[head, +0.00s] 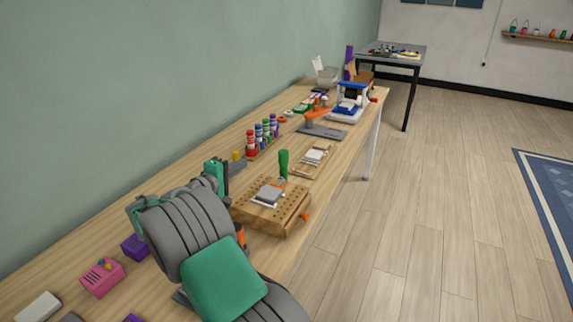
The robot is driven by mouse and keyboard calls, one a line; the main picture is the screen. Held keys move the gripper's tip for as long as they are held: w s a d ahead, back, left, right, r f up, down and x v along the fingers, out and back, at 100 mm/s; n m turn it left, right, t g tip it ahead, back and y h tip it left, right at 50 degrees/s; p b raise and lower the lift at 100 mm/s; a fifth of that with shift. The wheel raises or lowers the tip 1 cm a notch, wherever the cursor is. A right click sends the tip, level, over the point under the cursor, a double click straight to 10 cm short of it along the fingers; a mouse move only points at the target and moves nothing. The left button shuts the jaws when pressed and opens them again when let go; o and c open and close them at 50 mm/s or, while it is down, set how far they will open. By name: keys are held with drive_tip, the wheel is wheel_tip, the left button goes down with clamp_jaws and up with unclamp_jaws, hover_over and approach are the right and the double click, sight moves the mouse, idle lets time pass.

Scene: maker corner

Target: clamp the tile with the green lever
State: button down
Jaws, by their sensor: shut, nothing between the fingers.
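The green lever (283,163) stands upright at the back edge of a wooden board with holes (290,218). A grey tile (268,194) lies flat on the board over a thin white piece, in front of the lever. The lever's clamp foot is too small to make out. My arm reaches over the table at the lower left of the board. My gripper (221,180) shows only in part, beyond my arm, left of the board and apart from the lever and tile. It is shut and empty.
Left of my arm are a pink box (102,278) and a purple block (135,247). A rack of coloured bottles (263,137), a wooden tray with white pieces (314,160) and an orange-handled tool (320,124) stand farther along the table.

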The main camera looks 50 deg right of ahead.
sight(284, 167)
drive_tip(key=shift+s+d+r+m+g+h, duration=0.1)
drive_tip(key=shift+s+d+m+g+h, duration=0.1)
drive_tip(key=shift+s+h, duration=0.2)
drive_tip(key=shift+s+d+r+m+g+h, duration=0.1)
drive_tip(key=shift+s+d+m+g+h, duration=0.1)
drive_tip(key=shift+s+h, duration=0.15)
drive_tip(key=w+d, duration=0.1)
drive_tip(key=d, duration=0.9)
drive_tip(key=s, duration=0.2)
drive_tip(key=s+b, duration=0.1)
drive_tip(key=shift+s+a, duration=0.35)
drive_tip(key=shift+a, duration=0.05)
drive_tip(key=shift+f, duration=0.1)
